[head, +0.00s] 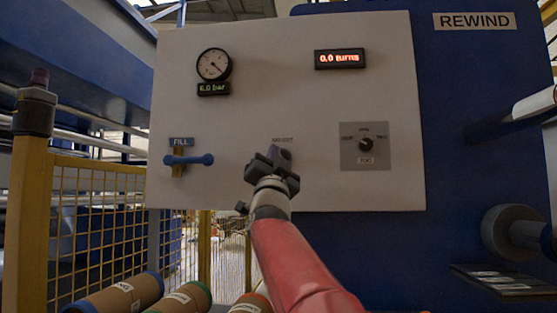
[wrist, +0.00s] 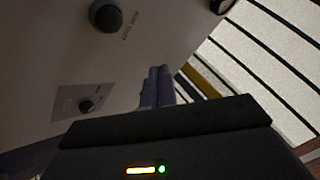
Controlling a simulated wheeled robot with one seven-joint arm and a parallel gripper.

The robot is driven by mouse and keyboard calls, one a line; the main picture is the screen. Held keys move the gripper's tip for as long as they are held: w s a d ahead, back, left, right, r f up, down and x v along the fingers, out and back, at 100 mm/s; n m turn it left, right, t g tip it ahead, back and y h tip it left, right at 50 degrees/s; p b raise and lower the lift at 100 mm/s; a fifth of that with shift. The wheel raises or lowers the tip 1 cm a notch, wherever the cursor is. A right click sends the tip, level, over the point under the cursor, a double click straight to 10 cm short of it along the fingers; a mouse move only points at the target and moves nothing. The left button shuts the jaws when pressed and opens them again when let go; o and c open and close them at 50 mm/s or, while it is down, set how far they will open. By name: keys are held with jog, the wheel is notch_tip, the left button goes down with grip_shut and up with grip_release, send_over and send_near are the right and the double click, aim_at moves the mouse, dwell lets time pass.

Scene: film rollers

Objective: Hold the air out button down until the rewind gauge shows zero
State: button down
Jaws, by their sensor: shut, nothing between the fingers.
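My gripper (head: 272,162) is shut and empty in front of the white panel, just below the air out label (head: 282,140). It hides the air out button in the head view. In the wrist view the dark round air out button (wrist: 106,16) is uncovered, with its label upside down beside it. No contact between my gripper and the button shows. The round gauge (head: 214,65) at the panel's upper left has its needle pointing to the lower right. Its green readout (head: 213,89) says 6.0 bar.
The panel (head: 290,90) also bears a red display (head: 340,59) reading 0.0 turns, a blue fill lever (head: 188,160) and a knob (head: 365,144) on a grey plate. A blue machine wall (head: 480,80) labelled REWIND stands right. Labelled rolls (head: 118,295) lie below left, near a yellow fence.

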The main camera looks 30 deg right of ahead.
jog(key=w+d+p, duration=0.5)
jog(key=w, duration=0.2)
jog(key=shift+w, duration=0.15)
dwell(0.3)
jog(key=shift+w, duration=0.1)
dwell(1.9)
jog(key=shift+w+d, duration=0.2)
jog(key=shift+w, duration=0.05)
jog(key=shift+w+d+p, duration=0.3)
jog(key=shift+w+p, duration=0.15)
jog(key=shift+p, duration=0.05)
dwell(2.6)
jog(key=shift+s+f, duration=0.1)
dwell(0.9)
jog(key=shift+s+a+b, duration=0.5)
jog(key=shift+s+b, duration=0.15)
jog(key=shift+b, duration=0.15)
